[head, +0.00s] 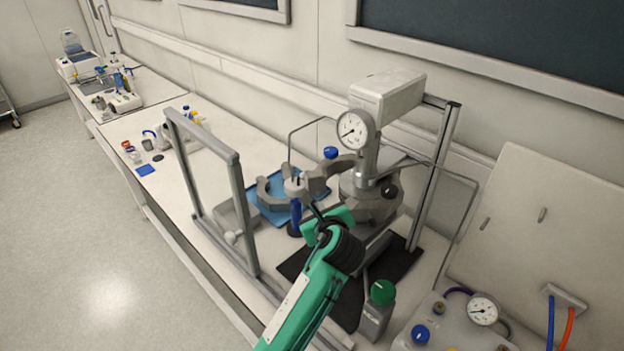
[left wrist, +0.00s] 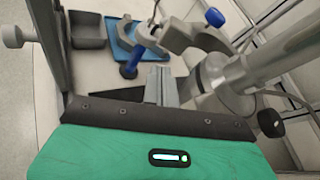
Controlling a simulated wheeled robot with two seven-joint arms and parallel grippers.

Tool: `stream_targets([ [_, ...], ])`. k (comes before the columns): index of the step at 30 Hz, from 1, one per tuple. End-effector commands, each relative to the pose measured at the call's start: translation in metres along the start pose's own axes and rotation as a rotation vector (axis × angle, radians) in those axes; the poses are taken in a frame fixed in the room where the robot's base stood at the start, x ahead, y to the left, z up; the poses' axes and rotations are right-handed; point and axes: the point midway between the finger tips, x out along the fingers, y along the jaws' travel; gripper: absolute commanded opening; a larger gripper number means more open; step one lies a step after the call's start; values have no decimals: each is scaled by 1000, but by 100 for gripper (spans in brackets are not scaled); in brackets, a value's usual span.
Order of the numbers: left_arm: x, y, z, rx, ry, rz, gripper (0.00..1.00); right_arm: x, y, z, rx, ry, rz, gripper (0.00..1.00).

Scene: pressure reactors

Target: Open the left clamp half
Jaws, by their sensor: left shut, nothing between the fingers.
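A grey C-shaped clamp half (head: 266,198) lies at the left of the reactor, over a blue tray (head: 318,188). Another grey curved clamp piece (head: 341,166) with a blue knob (head: 330,152) is farther back, near the reactor vessel (head: 370,205). A blue handle (head: 295,217) hangs below a pale grey knob; it also shows in the left wrist view (left wrist: 130,69). My left gripper (head: 326,222) is shut and empty, just in front of the blue handle in the head view. I cannot tell whether it touches it. My right gripper is not in view.
A grey metal frame (head: 243,208) stands left of the reactor. A pressure gauge (head: 353,130) and a white box (head: 388,92) rise above the vessel. A box with another gauge (head: 483,309) is at lower right.

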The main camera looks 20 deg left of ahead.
Motion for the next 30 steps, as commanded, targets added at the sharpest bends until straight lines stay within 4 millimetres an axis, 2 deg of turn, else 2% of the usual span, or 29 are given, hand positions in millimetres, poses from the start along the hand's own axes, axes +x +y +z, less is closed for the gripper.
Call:
stream_targets([
  [1, -4, -6, 7, 71, -19, 9, 0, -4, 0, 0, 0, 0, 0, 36],
  [6, -13, -14, 20, 254, -64, 40, 0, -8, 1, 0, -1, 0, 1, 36],
  [11, -12, -16, 24, 314, -77, 53, 0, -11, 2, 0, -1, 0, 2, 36],
  [14, -2, -16, 26, 317, -77, 53, 0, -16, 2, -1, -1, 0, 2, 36],
  [24, 57, -13, 31, 314, -76, 53, 0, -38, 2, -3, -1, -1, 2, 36],
  [30, 78, -12, 31, 312, -76, 52, 0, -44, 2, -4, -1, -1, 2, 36],
])
